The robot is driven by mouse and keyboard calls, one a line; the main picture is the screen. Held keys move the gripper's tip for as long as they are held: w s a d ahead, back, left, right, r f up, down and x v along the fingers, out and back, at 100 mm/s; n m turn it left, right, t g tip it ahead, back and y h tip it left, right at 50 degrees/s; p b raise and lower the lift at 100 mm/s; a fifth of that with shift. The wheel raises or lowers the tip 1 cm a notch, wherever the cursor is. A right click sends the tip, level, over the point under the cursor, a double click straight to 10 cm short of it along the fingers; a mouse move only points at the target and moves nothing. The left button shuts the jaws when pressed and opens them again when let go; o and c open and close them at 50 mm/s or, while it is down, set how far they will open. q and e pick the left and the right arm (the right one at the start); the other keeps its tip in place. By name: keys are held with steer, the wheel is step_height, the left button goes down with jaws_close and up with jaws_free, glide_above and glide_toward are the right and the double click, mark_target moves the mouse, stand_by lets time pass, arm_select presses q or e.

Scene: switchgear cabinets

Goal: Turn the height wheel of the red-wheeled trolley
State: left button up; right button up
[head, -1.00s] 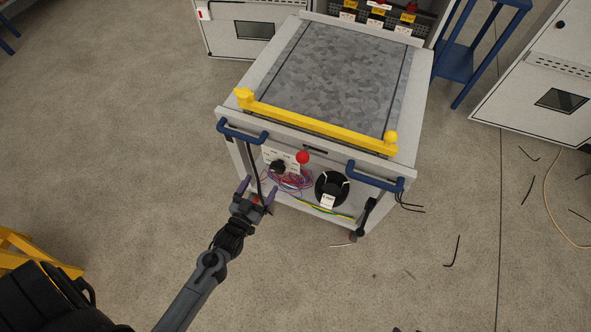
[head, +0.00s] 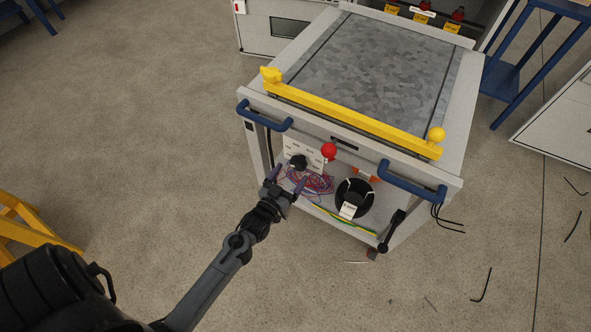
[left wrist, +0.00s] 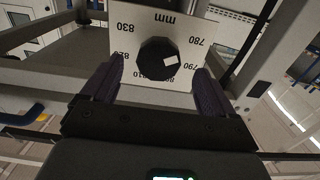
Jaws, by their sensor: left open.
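The trolley (head: 455,170) is a grey cart with a patterned top. A caster (head: 372,253) at its lower front corner looks reddish. Its height wheel is a black knob (head: 298,162) on a white scale plate (head: 318,160) at the front left, below the top. In the left wrist view the knob (left wrist: 157,60) faces me, with a white mark and numbers in mm around it. My left gripper (head: 288,180) is open and empty, just in front of and slightly below the knob. Its fingers flank the knob in the wrist view; contact cannot be told. My right gripper is not in view.
A yellow bar (head: 350,118) crosses the trolley's front edge above two blue handles (head: 412,184). A red ball knob (head: 329,151), coiled wires (head: 310,182), a black reel (head: 354,198) and a black lever (head: 392,230) are near the wheel.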

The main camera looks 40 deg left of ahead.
mark_target(296, 167)
arm_select(q)
steer(key=w, duration=0.2)
steer(key=w+b, duration=0.1)
steer(key=shift+w+a, duration=0.4)
steer(key=shift+w, duration=0.2)
steer(key=c, duration=1)
steer(key=shift+r, duration=0.1)
steer(key=shift+c, duration=0.2)
